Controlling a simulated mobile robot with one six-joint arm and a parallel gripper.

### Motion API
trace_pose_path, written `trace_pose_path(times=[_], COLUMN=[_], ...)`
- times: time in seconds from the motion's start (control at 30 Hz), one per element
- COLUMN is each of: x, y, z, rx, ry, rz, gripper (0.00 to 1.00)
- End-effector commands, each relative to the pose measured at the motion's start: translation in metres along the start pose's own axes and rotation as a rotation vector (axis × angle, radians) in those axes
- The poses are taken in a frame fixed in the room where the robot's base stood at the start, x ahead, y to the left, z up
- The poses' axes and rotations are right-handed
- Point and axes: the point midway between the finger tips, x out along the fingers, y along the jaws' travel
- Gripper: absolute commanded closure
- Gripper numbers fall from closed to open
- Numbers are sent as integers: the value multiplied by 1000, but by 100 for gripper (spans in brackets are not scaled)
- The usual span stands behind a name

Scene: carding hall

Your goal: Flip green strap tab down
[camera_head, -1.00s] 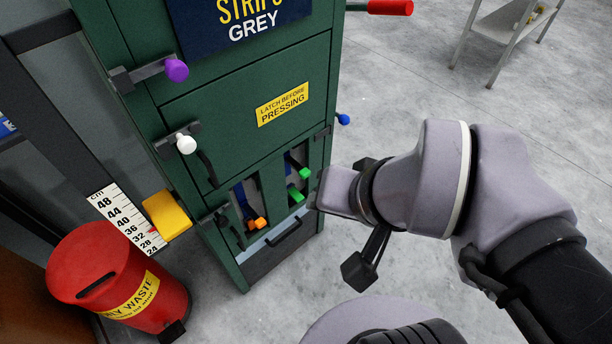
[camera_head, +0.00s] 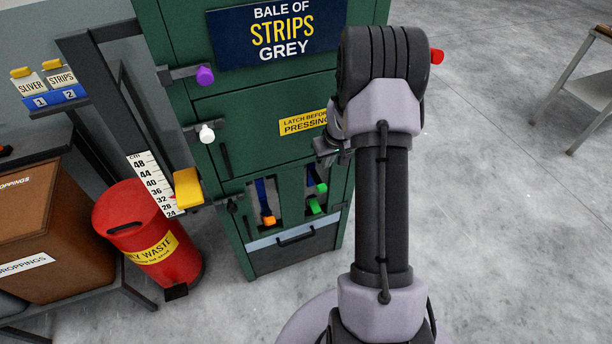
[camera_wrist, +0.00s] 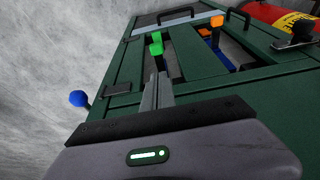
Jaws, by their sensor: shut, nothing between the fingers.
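Two bright green tab ends show in the right slot of the dark green press: the upper one (camera_head: 321,188) and the lower one (camera_head: 314,206). In the wrist view, which sees the press the other way up, the green tab (camera_wrist: 155,44) lies just beyond my fingertips. My gripper (camera_wrist: 158,78) is shut with nothing in it and points along the slot towards the green. I cannot tell whether the fingertips touch it. In the head view my gripper (camera_head: 334,157) is small and partly hidden by my arm, above the right slot.
An orange tab (camera_head: 268,220) hangs in the left slot; it also shows in the wrist view (camera_wrist: 217,22). White (camera_head: 207,134) and purple (camera_head: 205,75) knobs, a yellow block (camera_head: 188,188) and a red waste bin (camera_head: 150,235) are at left. Open floor lies right.

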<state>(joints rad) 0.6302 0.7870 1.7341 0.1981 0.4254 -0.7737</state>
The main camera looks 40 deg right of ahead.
Motion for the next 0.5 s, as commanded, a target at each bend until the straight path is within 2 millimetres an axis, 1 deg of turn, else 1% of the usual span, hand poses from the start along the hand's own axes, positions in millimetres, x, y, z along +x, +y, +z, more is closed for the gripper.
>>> trace_pose_path(times=[0.17,0.27,0.37,0.5], x=[0,5,22,53], y=[-1,-1,-2,-2], z=[0,0,2,2], rx=[0,0,0,-1], ry=[0,-1,-3,-2], rz=[-1,-1,-2,-2], gripper=[100,100,100,100])
